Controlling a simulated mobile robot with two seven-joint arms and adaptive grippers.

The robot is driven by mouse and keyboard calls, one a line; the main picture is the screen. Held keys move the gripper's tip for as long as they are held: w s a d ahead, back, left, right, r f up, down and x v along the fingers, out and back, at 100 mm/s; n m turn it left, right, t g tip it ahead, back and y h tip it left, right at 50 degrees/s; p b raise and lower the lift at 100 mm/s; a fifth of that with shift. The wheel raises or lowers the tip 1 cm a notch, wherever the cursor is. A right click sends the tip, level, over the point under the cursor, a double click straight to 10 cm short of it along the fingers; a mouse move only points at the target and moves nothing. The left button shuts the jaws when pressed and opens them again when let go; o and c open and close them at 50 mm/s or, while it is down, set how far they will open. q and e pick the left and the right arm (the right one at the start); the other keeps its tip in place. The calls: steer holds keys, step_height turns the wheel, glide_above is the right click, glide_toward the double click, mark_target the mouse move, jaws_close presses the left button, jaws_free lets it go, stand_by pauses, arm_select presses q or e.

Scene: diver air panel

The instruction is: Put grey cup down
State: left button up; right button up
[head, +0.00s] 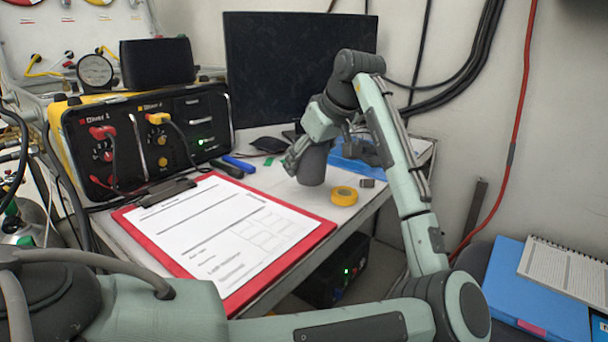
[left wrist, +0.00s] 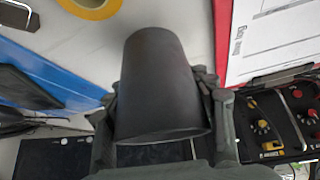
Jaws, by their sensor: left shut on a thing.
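The dark grey cup (head: 313,166) is at the far part of the table, left of the yellow tape roll. My left gripper (head: 308,150) is shut on it, with a finger on each side. In the left wrist view the cup (left wrist: 163,85) fills the middle between the fingers (left wrist: 165,125). In the head view the cup looks upright, with its lower end at or just above the tabletop; I cannot tell if it touches. My right gripper is not in view.
The yellow tape roll (head: 344,196) and a small grey block (head: 367,183) lie close by on the right. A red clipboard (head: 322,232) with paper lies in front. A blue item (head: 345,160) lies behind.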

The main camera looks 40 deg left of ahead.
mark_target(304, 176)
arm_select(q)
steer(key=shift+f, duration=1.45)
steer(key=o, duration=1)
steer(key=shift+o, duration=0.2)
steer(key=shift+d+r, duration=0.15)
steer(key=shift+r, duration=0.25)
steer(key=v, duration=1.1)
steer(key=shift+r, duration=0.2)
steer(key=shift+d, duration=0.1)
